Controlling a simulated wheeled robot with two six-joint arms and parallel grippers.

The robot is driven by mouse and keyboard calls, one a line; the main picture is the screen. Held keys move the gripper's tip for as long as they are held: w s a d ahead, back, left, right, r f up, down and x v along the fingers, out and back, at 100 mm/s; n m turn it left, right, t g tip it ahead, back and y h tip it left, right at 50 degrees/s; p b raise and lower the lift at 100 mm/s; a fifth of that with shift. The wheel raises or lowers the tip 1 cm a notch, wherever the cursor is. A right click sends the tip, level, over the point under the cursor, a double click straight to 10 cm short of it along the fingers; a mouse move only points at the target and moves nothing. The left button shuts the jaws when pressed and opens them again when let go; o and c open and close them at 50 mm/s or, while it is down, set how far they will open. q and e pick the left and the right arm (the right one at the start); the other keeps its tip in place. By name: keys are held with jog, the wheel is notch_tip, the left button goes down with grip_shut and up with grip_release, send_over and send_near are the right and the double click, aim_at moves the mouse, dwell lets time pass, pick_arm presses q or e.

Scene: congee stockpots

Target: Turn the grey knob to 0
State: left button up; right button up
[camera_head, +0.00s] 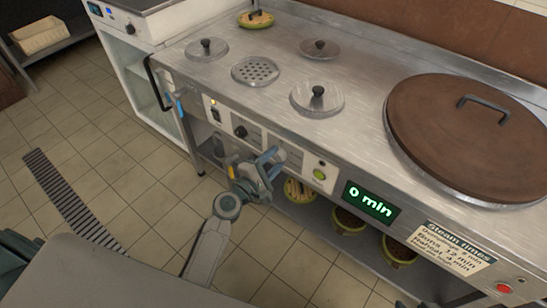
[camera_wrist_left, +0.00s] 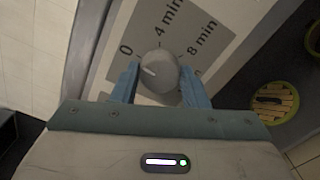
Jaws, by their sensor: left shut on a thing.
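The grey knob (camera_wrist_left: 160,72) sits on a panel dial (camera_wrist_left: 190,25) marked 0, 4 min and 8 min. Its white pointer line faces left, roughly toward the 0 mark. My left gripper (camera_head: 270,168) reaches the stove's front panel, and its blue fingers are closed on both sides of the knob in the left wrist view (camera_wrist_left: 160,88). In the head view the gripper hides the knob. A green display (camera_head: 371,201) to the right reads "0 min".
A black knob (camera_head: 240,132) and a lit switch (camera_head: 215,112) are left of the gripper; a green button (camera_head: 319,174) is right. A red button (camera_head: 503,288) is farther right. A large brown lid (camera_head: 465,130) covers the right stovetop. Pots (camera_head: 398,252) stand on the lower shelf.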

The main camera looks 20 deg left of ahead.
pick_arm(q)
jog(key=shift+n, duration=0.6)
pick_arm(e)
jog(key=shift+s+d+r, duration=0.2)
jog(key=shift+s+d, duration=0.05)
pick_arm(q)
jog(key=o, duration=1)
jog(key=b+v, duration=0.1)
jog(key=v, duration=1)
pick_arm(e)
jog(key=shift+w+a+f+t, duration=0.7)
jog(key=shift+a, duration=0.05)
pick_arm(q)
jog(key=shift+d, duration=0.1)
pick_arm(e)
jog(key=shift+y, duration=0.3)
